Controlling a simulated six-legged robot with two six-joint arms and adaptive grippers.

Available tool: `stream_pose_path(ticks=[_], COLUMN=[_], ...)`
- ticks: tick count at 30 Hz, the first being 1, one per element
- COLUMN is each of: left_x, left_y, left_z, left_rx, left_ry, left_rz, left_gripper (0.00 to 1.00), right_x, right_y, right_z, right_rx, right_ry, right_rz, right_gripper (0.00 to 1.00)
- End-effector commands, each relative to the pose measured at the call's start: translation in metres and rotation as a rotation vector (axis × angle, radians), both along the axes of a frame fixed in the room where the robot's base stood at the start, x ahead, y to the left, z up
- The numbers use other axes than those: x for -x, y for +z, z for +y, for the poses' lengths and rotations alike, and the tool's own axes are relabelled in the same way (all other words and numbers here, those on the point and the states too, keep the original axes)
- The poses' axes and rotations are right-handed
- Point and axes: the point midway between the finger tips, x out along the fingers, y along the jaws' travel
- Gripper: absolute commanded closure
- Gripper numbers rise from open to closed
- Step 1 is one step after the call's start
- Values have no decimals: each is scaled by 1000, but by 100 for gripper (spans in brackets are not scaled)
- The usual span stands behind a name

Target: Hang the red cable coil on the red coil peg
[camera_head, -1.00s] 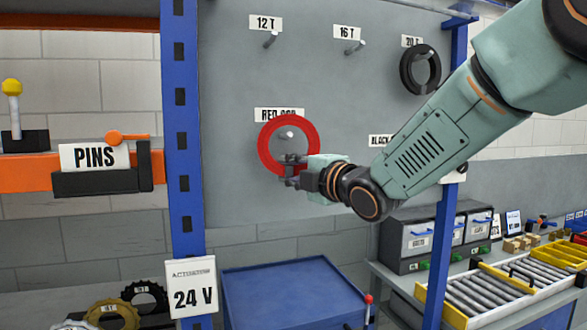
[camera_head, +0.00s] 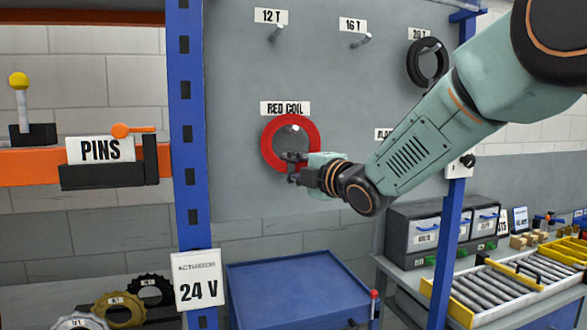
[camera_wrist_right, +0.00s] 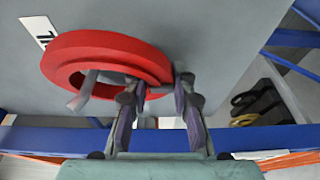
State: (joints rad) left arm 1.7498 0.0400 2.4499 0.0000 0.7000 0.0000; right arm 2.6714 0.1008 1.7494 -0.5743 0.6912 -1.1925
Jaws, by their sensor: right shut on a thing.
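The red cable coil (camera_head: 268,156) is a thick red ring in front of the grey board, just under the RED COIL label (camera_head: 285,108). My right gripper (camera_head: 293,170) is shut on its lower rim. The right wrist view shows the coil (camera_wrist_right: 120,50) with its near edge between the two fingers (camera_wrist_right: 160,88). The red coil peg (camera_wrist_right: 84,92) shows through the ring's opening there, and its tip (camera_head: 294,128) shows inside the upper part of the ring in the head view. I cannot tell whether the coil rests on the peg. My left gripper is not in view.
Pegs labelled 12 T (camera_head: 276,33) and 16 T (camera_head: 361,41) are empty. A dark ring (camera_head: 413,62) hangs at the 20 T peg. Blue posts (camera_head: 191,150) flank the board. A blue cabinet (camera_head: 295,290) stands below, and a bench with drawers and trays is at right.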

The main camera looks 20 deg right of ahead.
Motion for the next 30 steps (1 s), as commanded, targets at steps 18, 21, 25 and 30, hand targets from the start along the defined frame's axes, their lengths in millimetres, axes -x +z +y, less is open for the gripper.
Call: stream_pose_path(ticks=[18, 21, 25, 30], left_x=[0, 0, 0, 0], left_y=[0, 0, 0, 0], left_z=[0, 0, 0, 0], left_rx=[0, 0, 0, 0], left_ry=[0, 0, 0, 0], left_rz=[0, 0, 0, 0], left_gripper=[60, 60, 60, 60], right_x=[0, 0, 0, 1], right_y=[2, 1, 1, 0], right_z=[0, 0, 0, 0], right_rx=[0, 0, 1, 1], right_ry=[0, 0, 0, 0], right_rz=[-3, -2, -1, 2], right_gripper=[57, 49, 49, 49])
